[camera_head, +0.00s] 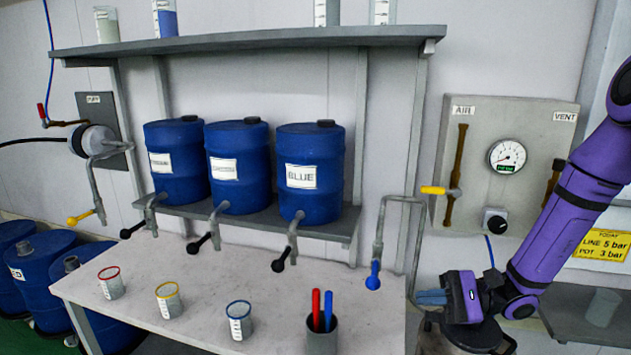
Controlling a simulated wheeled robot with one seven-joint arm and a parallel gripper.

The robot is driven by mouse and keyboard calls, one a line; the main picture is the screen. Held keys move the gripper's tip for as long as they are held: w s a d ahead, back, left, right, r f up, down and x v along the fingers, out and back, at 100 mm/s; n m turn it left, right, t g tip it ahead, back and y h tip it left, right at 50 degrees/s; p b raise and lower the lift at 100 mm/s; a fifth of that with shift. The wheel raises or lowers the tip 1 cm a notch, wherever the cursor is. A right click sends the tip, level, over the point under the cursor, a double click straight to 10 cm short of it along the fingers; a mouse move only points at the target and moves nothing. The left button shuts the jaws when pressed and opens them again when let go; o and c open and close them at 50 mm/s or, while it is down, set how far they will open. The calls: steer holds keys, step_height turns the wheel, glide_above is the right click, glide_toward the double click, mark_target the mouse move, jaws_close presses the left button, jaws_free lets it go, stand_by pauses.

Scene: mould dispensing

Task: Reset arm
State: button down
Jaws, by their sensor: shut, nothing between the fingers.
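My purple arm comes in from the right edge of the head view. My gripper (432,297) is at the lower right, just past the right end of the white bench, pointing left. Its bluish fingers look closed together, with nothing seen between them. Part of my arm hides the area beneath the air panel.
Three cups, red-rimmed (111,283), yellow-rimmed (168,300) and blue-rimmed (239,320), stand on the bench (280,290). A dark holder (322,338) carries red and blue sticks. Blue drums (310,180) with taps sit above. A panel (480,140) with a gauge is near my arm.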

steer(key=s+d+r+n+t+h, duration=0.2)
steer(key=s+d+r+n+h, duration=0.2)
steer(key=s+r+h, duration=0.5)
steer(key=s+d+r+n+t+h, duration=0.3)
steer(key=s+r+n+h, duration=0.3)
steer(key=s+r+h, duration=0.3)
step_height(320, 180, up, 4)
steer(key=shift+s+d+r, duration=0.25)
steer(key=shift+s+d, duration=0.2)
steer(key=shift+d, duration=0.4)
